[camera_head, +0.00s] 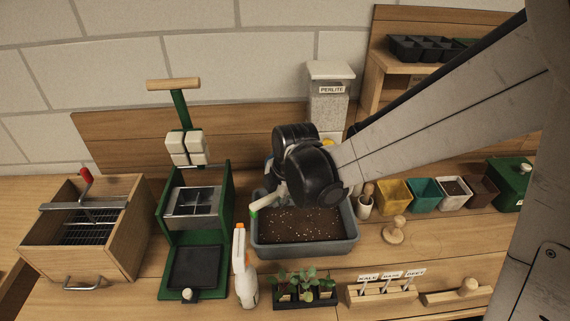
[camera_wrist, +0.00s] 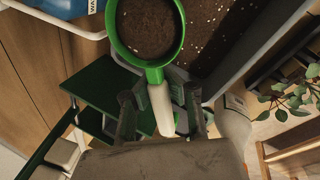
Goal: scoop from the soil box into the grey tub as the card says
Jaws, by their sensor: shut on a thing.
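My gripper (camera_wrist: 160,108) is shut on the cream handle of a green scoop (camera_wrist: 181,45). The round scoop cup holds dark brown soil in the wrist view. In the head view the pale handle (camera_head: 266,202) shows with a green end, and my wrist hides the cup. The grey tub (camera_head: 306,250) stands below my wrist, with dark soil and white specks inside. In the wrist view speckled soil (camera_wrist: 214,25) lies beside the scoop cup. I cannot pick out a separate soil box or a readable instruction card.
A white spray bottle (camera_head: 242,268) and seedling tray (camera_head: 303,298) stand in front. A green press (camera_head: 195,225) and wooden sieve box (camera_head: 120,245) are to the left. A perlite dispenser (camera_head: 328,100) stands behind. Coloured pots (camera_head: 394,193) and a wooden stamper (camera_head: 395,233) are at the right.

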